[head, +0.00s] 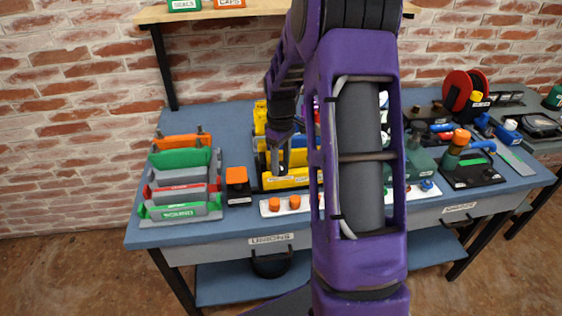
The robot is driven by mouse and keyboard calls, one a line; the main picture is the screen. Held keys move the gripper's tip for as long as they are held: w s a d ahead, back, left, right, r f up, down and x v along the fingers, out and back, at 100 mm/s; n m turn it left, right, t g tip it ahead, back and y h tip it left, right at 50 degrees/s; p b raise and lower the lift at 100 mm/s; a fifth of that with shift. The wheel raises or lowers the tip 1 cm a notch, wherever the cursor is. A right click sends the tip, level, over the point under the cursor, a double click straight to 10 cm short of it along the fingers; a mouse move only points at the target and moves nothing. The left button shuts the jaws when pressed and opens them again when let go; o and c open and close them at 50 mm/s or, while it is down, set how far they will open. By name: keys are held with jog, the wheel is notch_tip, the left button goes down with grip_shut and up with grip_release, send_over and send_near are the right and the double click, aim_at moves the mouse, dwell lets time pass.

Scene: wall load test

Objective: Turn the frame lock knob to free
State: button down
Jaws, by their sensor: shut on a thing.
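My gripper (277,163) points down at the yellow frame (286,182) on the blue bench, left of my purple arm. Its fingers are closed together at the frame's upper part. The frame lock knob seems to be between the fingertips, but it is too small and too covered to make out, and I cannot tell which way it is turned. A yellow label plate shows along the frame's front. My arm hides the part of the bench right of the frame.
An orange-topped black box (238,186) stands just left of the frame. A white strip with orange knobs (286,205) lies in front. A rack of green, red and orange parts (182,213) is at left. A green bottle-like fixture (456,150) is at right. A shelf (222,11) is above.

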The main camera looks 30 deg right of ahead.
aim_at(281, 165)
jog(key=shift+c, duration=1.5)
grip_release()
jog(key=shift+r, duration=0.1)
notch_tip(281, 165, up, 17)
jog(key=p, duration=0.2)
jog(key=shift+r, duration=0.15)
